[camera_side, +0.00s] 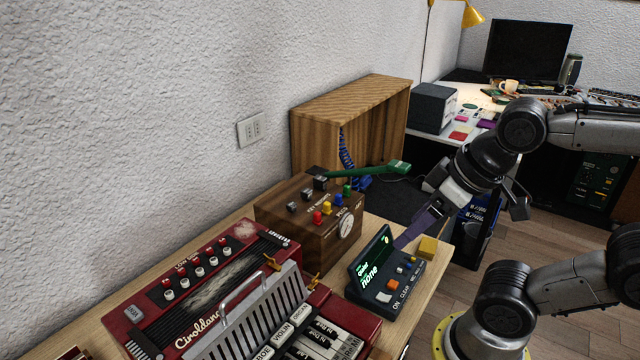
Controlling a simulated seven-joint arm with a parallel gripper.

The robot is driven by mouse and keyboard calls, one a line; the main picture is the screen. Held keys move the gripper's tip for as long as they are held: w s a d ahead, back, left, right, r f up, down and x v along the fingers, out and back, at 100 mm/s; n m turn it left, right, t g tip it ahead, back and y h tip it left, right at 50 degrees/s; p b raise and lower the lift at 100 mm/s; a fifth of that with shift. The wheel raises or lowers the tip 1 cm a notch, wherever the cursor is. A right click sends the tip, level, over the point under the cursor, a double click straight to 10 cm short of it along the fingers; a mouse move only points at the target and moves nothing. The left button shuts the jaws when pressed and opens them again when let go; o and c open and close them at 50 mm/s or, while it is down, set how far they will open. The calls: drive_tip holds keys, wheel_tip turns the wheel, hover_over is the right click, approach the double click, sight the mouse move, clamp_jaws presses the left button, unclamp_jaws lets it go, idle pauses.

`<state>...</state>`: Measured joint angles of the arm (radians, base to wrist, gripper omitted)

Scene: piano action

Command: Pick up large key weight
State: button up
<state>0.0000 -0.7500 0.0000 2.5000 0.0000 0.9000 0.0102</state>
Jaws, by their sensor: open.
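A small yellow block (428,247), which looks like the key weight, sits near the right edge of the wooden table, just behind the black device with the lit screen. No other weight is clear to compare its size with. My gripper (424,224) reaches down from the upper right, with a purple-grey finger just above and left of the block. It is open and holds nothing that I can see. From this angle I cannot tell whether the finger touches the block.
The black device (385,278) with a green display stands close to my gripper. A wooden box with knobs (315,225) and a red accordion-like instrument (215,295) fill the table to the left. A wooden cabinet (345,108) stands behind. A green-headed tool (398,167) is near the arm.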

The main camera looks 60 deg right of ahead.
drive_tip(key=w+d+r+m+g+h, duration=0.1)
drive_tip(key=w+d+r+m, duration=0.2)
drive_tip(key=w+r+m, duration=0.4)
drive_tip(key=w+d+r+m+h, duration=0.2)
drive_tip(key=w+d+r+m, duration=0.25)
drive_tip(key=w, duration=0.35)
drive_tip(key=m+g+h, duration=0.1)
drive_tip(key=m+g, duration=0.3)
drive_tip(key=m, duration=0.2)
hover_over(320, 178)
drive_tip(key=a, duration=0.2)
wheel_tip(320, 178, down, 20)
drive_tip(key=shift+s+a+f, duration=0.1)
drive_tip(key=shift+x, duration=3.25)
